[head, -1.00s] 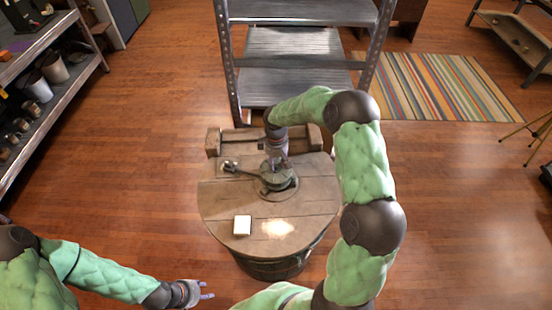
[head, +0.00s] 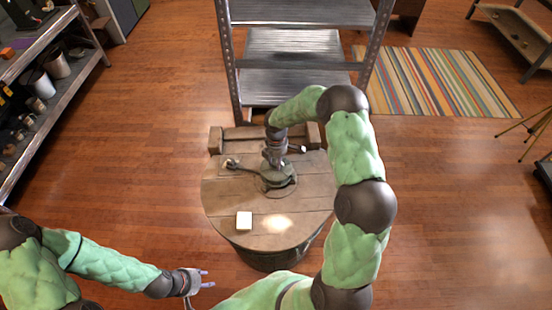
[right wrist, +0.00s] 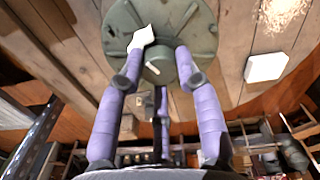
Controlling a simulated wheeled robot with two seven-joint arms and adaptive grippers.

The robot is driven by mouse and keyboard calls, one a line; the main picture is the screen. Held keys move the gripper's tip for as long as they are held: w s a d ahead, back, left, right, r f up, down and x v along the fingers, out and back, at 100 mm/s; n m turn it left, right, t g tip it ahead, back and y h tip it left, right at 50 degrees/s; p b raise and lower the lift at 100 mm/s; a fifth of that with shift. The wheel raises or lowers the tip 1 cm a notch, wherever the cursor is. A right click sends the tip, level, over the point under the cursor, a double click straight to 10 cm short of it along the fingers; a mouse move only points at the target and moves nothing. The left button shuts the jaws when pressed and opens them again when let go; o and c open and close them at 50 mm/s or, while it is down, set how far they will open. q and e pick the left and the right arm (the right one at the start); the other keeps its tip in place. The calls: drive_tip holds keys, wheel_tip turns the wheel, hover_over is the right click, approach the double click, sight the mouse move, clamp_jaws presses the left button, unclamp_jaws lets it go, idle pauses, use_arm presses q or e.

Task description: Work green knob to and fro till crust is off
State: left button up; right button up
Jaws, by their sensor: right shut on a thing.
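A dull green round fitting (head: 277,180) sits on the round wooden barrel top (head: 225,195). In the right wrist view its green disc (right wrist: 120,25) fills the top middle, with a paler round hub (right wrist: 159,62) at its centre. My right gripper (right wrist: 158,78) reaches down over it, its purple fingers closed on both sides of the hub. A jagged pale patch (right wrist: 140,38) lies on the disc beside the hub; I cannot tell whether it is crust. My left gripper (head: 207,278) is empty at the lower left, fingers apart, away from the barrel.
A white block (head: 244,220) lies on the barrel top near its front left; it also shows in the right wrist view (right wrist: 266,67). A dark rod (head: 245,169) reaches left from the fitting. Metal shelving (head: 292,75) stands behind, laden shelves (head: 45,100) at left.

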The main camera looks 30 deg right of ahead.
drive_tip(key=shift+s+n+p, duration=0.1)
drive_tip(key=shift+n+p, duration=0.65)
drive_tip(key=shift+n, duration=0.95)
drive_tip(key=shift+f, duration=0.1)
drive_tip(key=o, duration=1.1)
drive_tip(key=shift+d, duration=0.1)
drive_tip(key=shift+o, duration=0.2)
drive_tip(key=shift+r, duration=0.4)
wheel_tip(320, 180, up, 11)
drive_tip(key=shift+r, duration=0.15)
